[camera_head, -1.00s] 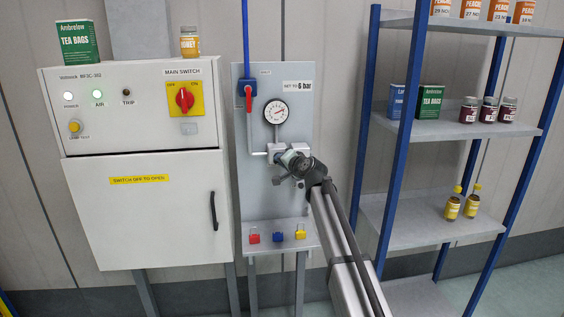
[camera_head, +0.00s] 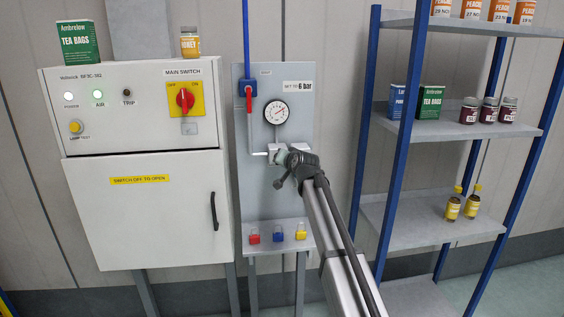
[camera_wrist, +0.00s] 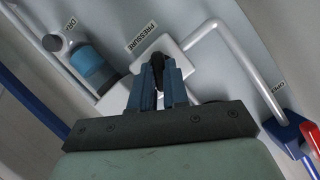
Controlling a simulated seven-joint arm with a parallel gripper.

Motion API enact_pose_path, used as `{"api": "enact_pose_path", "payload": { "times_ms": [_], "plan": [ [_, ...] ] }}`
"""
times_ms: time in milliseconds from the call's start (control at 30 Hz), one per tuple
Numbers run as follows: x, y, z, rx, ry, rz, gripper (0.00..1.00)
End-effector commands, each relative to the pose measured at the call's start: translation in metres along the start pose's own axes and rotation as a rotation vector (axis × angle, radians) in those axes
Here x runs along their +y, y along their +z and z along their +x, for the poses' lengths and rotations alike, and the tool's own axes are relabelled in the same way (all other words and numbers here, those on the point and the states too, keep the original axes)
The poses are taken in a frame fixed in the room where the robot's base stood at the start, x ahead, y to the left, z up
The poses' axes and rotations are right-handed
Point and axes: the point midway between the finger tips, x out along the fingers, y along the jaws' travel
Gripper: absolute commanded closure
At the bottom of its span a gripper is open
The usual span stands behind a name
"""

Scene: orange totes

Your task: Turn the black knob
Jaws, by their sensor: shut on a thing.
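The black knob (camera_wrist: 157,61) shows in the wrist view between my fingertips, at a white block beside the PRESSURE label. My gripper (camera_wrist: 158,75) has its two blue fingers closed on the knob from both sides, so only a small dark part of it shows. In the head view my gripper (camera_head: 281,158) is at the white fittings on the grey panel (camera_head: 260,205), and the knob is hidden there. The round gauge (camera_head: 276,112) is just above, beside a "SET TO 6 bar" label (camera_head: 298,86). Its exact reading is too small to tell.
A blue-grey bowl marked DRAIN (camera_wrist: 92,66) is close beside my gripper. A white pipe (camera_wrist: 245,58) leads to a blue-and-red valve (camera_head: 247,89). A small shelf with padlocks (camera_head: 278,235) is below. The control cabinet (camera_head: 145,200) stands left, the blue-framed rack (camera_head: 400,120) right.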

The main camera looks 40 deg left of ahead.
Motion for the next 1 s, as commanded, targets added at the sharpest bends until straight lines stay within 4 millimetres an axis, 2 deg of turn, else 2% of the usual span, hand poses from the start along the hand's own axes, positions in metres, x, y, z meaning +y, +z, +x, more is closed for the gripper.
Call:
{"api": "enact_pose_path", "payload": {
  "times_ms": [200, 500, 1000],
  "plan": [
    [-0.0023, 0.0003, 0.0003, -0.001, 0.063, -0.155, 1.00],
    [-0.0026, 0.0003, 0.0003, 0.000, 0.121, -0.294, 1.00],
    [-0.0028, 0.0005, 0.0003, 0.000, 0.142, -0.342, 1.00]
  ]
}}
